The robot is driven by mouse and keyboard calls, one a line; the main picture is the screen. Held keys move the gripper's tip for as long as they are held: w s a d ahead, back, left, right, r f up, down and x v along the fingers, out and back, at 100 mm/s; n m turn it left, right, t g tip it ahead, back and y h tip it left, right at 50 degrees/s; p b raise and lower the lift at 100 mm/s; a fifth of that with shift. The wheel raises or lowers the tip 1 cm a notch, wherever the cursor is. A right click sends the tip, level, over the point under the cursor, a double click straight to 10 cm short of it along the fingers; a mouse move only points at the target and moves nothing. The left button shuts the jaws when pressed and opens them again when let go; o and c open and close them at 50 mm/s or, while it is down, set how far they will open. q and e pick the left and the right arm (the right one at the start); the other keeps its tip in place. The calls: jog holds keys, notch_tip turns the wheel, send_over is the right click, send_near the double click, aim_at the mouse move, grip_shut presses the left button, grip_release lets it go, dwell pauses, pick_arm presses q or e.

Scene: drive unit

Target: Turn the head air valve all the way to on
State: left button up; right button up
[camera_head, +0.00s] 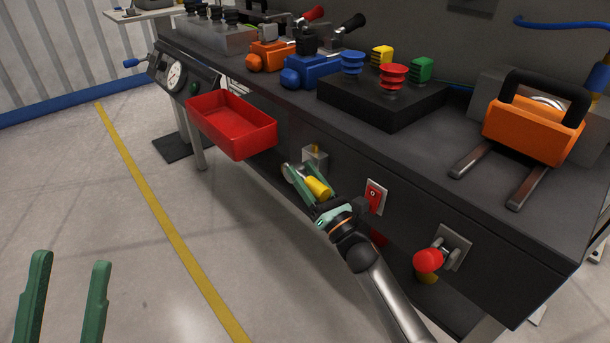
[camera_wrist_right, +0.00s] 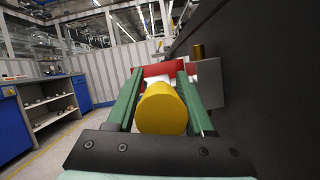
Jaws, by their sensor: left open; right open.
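A valve with a small metal block (camera_head: 315,157) and a brass stub on top sits on the dark front panel of the bench. Its yellow cylindrical handle (camera_head: 318,187) sticks out below and in front of the block. My right gripper (camera_head: 298,174) is open, with its green fingers on either side of the yellow handle. In the right wrist view the handle's round end (camera_wrist_right: 162,109) fills the space between the fingers, and the metal block (camera_wrist_right: 208,84) stands to the right. I cannot tell whether the fingers touch the handle. My left gripper (camera_head: 70,263) is open and empty over the floor at lower left.
A red tray (camera_head: 232,125) hangs on the bench front left of the valve. A red switch (camera_head: 375,196) and a red-knobbed lever (camera_head: 429,260) are to its right. Blue, orange and black controls stand on the benchtop. The floor at left is clear.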

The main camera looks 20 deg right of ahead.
jog(key=shift+c, duration=0.3)
grip_shut()
dwell(1.0)
